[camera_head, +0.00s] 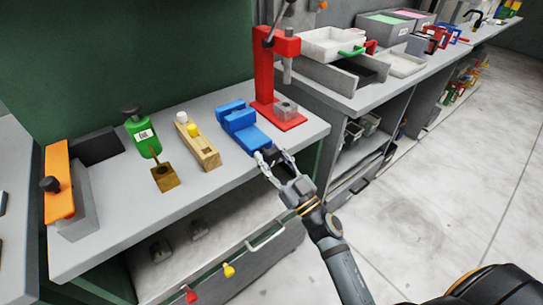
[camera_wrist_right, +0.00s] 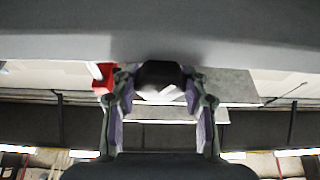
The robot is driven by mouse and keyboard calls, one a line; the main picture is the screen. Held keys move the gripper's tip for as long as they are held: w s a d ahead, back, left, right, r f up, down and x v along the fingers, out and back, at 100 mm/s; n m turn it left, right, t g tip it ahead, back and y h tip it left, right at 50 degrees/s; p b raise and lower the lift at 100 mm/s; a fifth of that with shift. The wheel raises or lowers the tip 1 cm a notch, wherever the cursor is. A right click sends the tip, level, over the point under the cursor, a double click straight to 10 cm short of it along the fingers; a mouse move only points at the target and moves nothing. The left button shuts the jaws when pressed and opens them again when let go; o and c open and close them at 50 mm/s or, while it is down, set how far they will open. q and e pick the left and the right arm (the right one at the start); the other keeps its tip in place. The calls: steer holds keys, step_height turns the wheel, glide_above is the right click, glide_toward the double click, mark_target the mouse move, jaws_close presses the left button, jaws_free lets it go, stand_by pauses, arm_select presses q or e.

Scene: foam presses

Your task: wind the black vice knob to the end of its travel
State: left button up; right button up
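The blue vice (camera_head: 243,128) sits on the grey bench near its front right edge. My right gripper (camera_head: 273,157) is at the bench edge, at the vice's near end. Its two fingertips are apart. In the wrist view a dark rounded thing, likely the black vice knob (camera_wrist_right: 160,74), lies between the fingers of my right gripper (camera_wrist_right: 161,92). My left gripper is not in view.
A red press (camera_head: 264,75) stands just behind the vice. A wooden plane (camera_head: 199,146), a green bottle-like thing (camera_head: 143,136) and an orange tool (camera_head: 59,185) stand to the left. An open drawer (camera_head: 205,262) juts out below the bench. Floor at right is clear.

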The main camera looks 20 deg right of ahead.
steer(key=c, duration=0.5)
steer(key=shift+r+n+p, duration=0.1)
steer(key=shift+n+p, duration=0.3)
steer(key=shift+n, duration=0.2)
steer(key=shift+n+g+y, duration=0.3)
steer(key=shift+n+y, duration=0.2)
steer(key=shift+y, duration=0.1)
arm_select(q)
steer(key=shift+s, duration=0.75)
arm_select(e)
steer(key=o, duration=1.1)
steer(key=shift+o, duration=0.2)
steer(key=v, duration=1.2)
